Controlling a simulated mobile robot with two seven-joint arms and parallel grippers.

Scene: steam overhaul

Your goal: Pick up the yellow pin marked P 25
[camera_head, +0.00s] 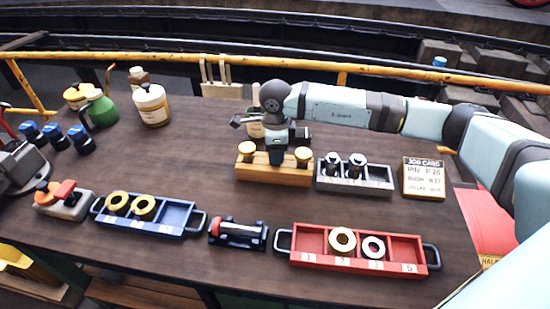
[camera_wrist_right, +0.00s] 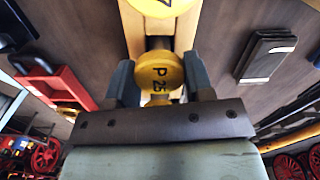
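The yellow pin marked P 25 (camera_wrist_right: 160,74) shows in the right wrist view, its round head between the two fingers of my right gripper (camera_wrist_right: 160,84). The fingers lie close at its sides; I cannot tell whether they press on it. In the head view my right gripper (camera_head: 276,154) points down over the middle of the wooden rack (camera_head: 270,176) and hides the pin there. Other yellow pins stand at the rack's left end (camera_head: 246,148) and right end (camera_head: 303,153). My left gripper is not in view.
In front are a red tray (camera_head: 315,260), a blue tray (camera_head: 170,229) and a black fixture (camera_head: 240,239). Bottles and a green can (camera_head: 101,110) stand back left.

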